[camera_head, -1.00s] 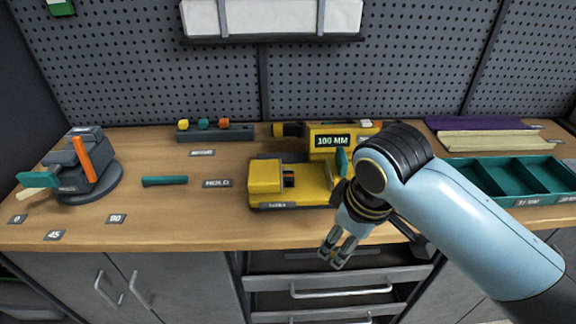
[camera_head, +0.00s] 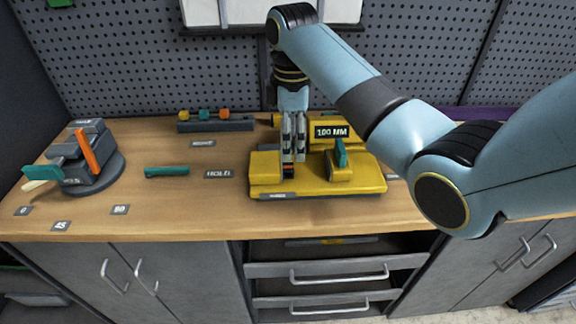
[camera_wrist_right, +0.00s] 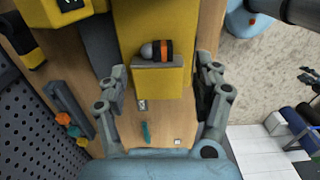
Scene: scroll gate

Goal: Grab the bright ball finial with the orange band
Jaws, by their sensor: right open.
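The finial (camera_wrist_right: 156,51), a bright grey rounded end with an orange band and a dark part, lies in the wrist view against a yellow block of the yellow fixture (camera_wrist_right: 158,82). In the head view the fixture (camera_head: 315,188) stands on the bench, and my gripper mostly hides the finial. My right gripper (camera_head: 293,157) points down over the gap in the fixture. In the wrist view its open fingers (camera_wrist_right: 160,72) are spread on both sides of the block, with the finial between and apart from them. My left gripper is not in view.
A grey turntable device with an orange lever (camera_head: 90,151) stands at the left. A teal bar (camera_head: 166,171) lies beside the HOLD label (camera_head: 218,174). A rack with coloured knobs (camera_head: 215,125) is at the back.

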